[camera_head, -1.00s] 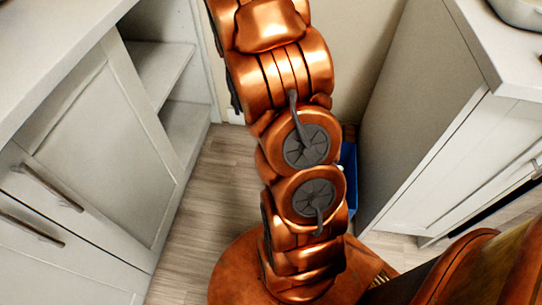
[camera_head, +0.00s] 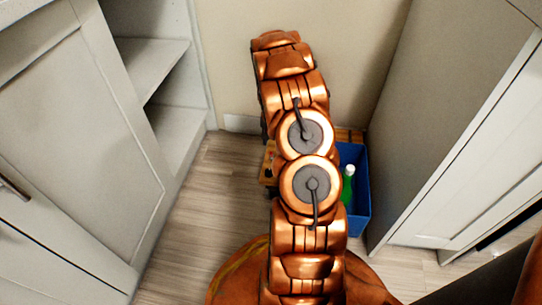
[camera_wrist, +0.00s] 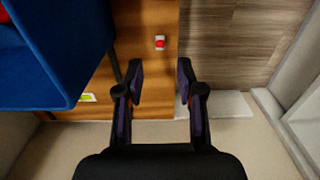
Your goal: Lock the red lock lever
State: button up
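A small red piece with a pale base (camera_wrist: 160,42), which looks like the red lock lever, sits on a brown wooden surface (camera_wrist: 152,15) in the wrist view. It lies just beyond my gripper's fingertips and between them in the picture, with no contact visible. My gripper (camera_wrist: 159,70) is open and empty. In the head view my own arm covers most of the wooden object (camera_head: 267,172), and my gripper is hidden there. I cannot tell which way the lever is turned.
A blue bin (camera_head: 361,210) with a green bottle (camera_head: 348,185) stands beside the wooden object; the bin also fills the upper left of the wrist view (camera_wrist: 70,60). White shelving (camera_head: 165,85) stands left, a cabinet (camera_head: 440,110) right. Open floor (camera_head: 205,200) lies between.

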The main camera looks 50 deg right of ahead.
notch_tip(320, 180, down, 8)
jog(key=b, duration=0.3)
jog(key=shift+r, duration=0.2)
grip_shut()
